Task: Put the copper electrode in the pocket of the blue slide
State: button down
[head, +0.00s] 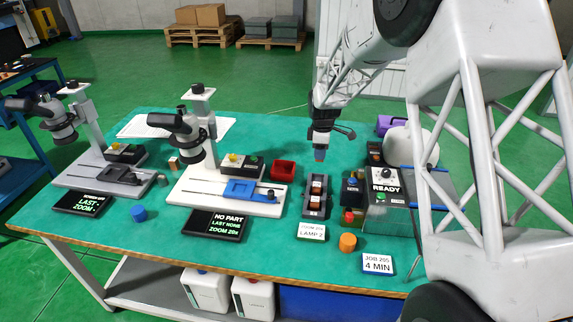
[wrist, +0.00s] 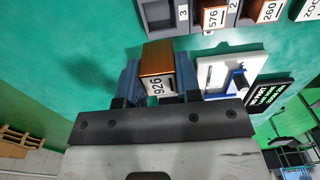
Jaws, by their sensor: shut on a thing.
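My gripper (head: 320,152) hangs above the green table, behind the dark tray. In the wrist view its blue fingers (wrist: 158,85) are shut on a copper electrode (wrist: 158,58) with a white label reading 926. The electrode is hardly visible in the head view. The blue slide (head: 262,198) sits on the white base of the middle microscope, to the left of and below my gripper in the head view. Its pocket is small and looks empty; the display in front reads NO PART. Part of the slide also shows in the wrist view (wrist: 239,82).
A dark tray (head: 315,212) holds more copper blocks; its compartment near the 3 label looks empty in the wrist view. A red bin (head: 283,171) stands behind the slide. The microscope head (head: 190,135) overhangs the white base (head: 200,200). A control box (head: 388,190) reads READY.

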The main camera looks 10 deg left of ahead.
jog(key=shift+a, duration=0.1)
jog(key=s+a+f, duration=0.1)
jog(key=s+a, duration=0.7)
jog(key=s, duration=0.4)
jog(key=s+a, duration=0.9)
jog(key=s, duration=0.4)
jog(key=shift+s+a+f, duration=0.2)
jog(key=shift+a+f, duration=0.05)
jog(key=shift+f, duration=0.1)
jog(key=shift+w, duration=0.15)
send_over(240, 189)
jog(key=shift+f, duration=0.75)
jog(key=shift+f, duration=0.1)
jog(key=shift+f, duration=1.7)
jog(key=shift+f, duration=0.1)
